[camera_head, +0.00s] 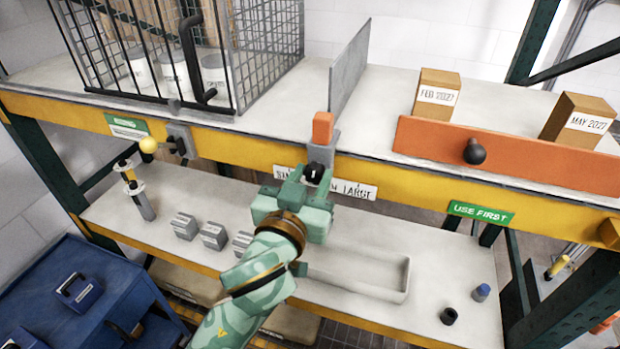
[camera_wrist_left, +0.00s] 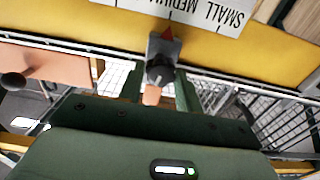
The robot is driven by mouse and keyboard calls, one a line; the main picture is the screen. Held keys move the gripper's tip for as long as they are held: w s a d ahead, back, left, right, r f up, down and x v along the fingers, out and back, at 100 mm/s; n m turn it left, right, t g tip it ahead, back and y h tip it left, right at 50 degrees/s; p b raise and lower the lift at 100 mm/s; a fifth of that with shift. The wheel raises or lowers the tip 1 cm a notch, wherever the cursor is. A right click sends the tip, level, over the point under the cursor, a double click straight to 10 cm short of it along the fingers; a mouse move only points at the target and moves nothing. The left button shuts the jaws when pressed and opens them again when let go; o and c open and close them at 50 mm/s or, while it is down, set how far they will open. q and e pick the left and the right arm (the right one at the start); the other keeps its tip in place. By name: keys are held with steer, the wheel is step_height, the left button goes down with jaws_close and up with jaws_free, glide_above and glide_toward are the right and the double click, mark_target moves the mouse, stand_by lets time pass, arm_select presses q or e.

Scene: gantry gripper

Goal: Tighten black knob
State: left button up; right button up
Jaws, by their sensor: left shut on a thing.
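The black knob (camera_head: 315,171) sits on the front of a grey bracket (camera_head: 329,151) with an orange block (camera_head: 322,128) on top, on the yellow shelf beam (camera_head: 240,152). My left gripper (camera_head: 308,181) reaches up to it from below and is shut on the knob. In the left wrist view the knob (camera_wrist_left: 160,69) shows between the two finger ends (camera_wrist_left: 160,86), with the grey bracket (camera_wrist_left: 164,46) and its red pointer behind. The size label (camera_wrist_left: 205,10) lies beside the bracket there. The fingers partly hide the knob. My right gripper is not in view.
A wire cage (camera_head: 180,60) stands on the upper shelf at left. An orange panel (camera_head: 540,163) with a dark ball knob (camera_head: 474,151) is at right. Below are several grey blocks (camera_head: 213,236) and a white tray (camera_head: 400,283). A yellow ball handle (camera_head: 148,145) sticks out at left.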

arm_select(q)
steer(key=m, duration=0.3)
steer(key=shift+m, duration=0.4)
steer(key=m, duration=0.3)
steer(key=shift+m, duration=0.3)
steer(key=m, duration=0.3)
steer(key=shift+d+m, duration=0.1)
steer(key=shift+m, duration=0.2)
steer(key=m, duration=0.3)
steer(key=shift+f+m, duration=0.1)
steer(key=shift+m, duration=0.2)
steer(key=m, duration=1.1)
steer(key=shift+m, duration=0.4)
steer(key=o, duration=1)
steer(key=shift+w+d+f, duration=0.1)
steer(key=shift+w+f, duration=0.05)
steer(key=shift+w, duration=0.05)
